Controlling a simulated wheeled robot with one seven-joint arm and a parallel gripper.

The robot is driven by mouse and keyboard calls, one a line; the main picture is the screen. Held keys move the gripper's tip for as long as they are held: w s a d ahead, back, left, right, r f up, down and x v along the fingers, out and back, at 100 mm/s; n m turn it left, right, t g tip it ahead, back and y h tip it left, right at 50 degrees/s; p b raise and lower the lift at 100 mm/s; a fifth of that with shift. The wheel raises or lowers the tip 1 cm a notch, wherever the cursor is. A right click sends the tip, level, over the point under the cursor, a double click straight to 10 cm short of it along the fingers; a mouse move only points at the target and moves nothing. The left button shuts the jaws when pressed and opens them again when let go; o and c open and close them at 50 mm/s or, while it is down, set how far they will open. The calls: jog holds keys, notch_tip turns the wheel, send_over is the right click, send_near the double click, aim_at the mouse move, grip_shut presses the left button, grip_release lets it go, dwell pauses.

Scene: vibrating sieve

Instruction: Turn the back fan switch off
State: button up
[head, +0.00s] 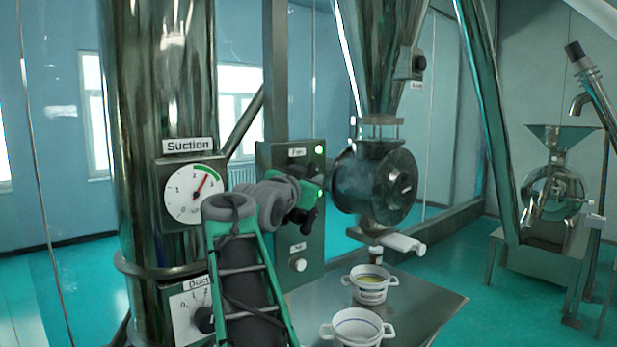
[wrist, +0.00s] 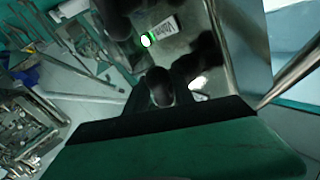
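The fan control panel (head: 268,160) is a grey metal box with a "Fan" label (head: 297,152). A green lamp (head: 319,150) is lit beside the label. My gripper (head: 308,195) is at the panel just below the label and hides the switch area in the head view. In the wrist view the lit green lamp (wrist: 147,40) and the label (wrist: 165,27) show on the shiny panel face. A dark rounded knob-like part (wrist: 160,85) lies in front of my gripper's body. Whether the fingers touch or grip it cannot be told.
A lower label and a pale round knob (head: 298,264) are on the same panel. The Suction gauge (head: 194,193) and a duct dial (head: 190,312) are on the steel column at left. Two white pots (head: 370,294) (head: 357,331) stand on the table (head: 430,300) below the round fan-like housing (head: 375,185).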

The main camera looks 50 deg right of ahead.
grip_shut()
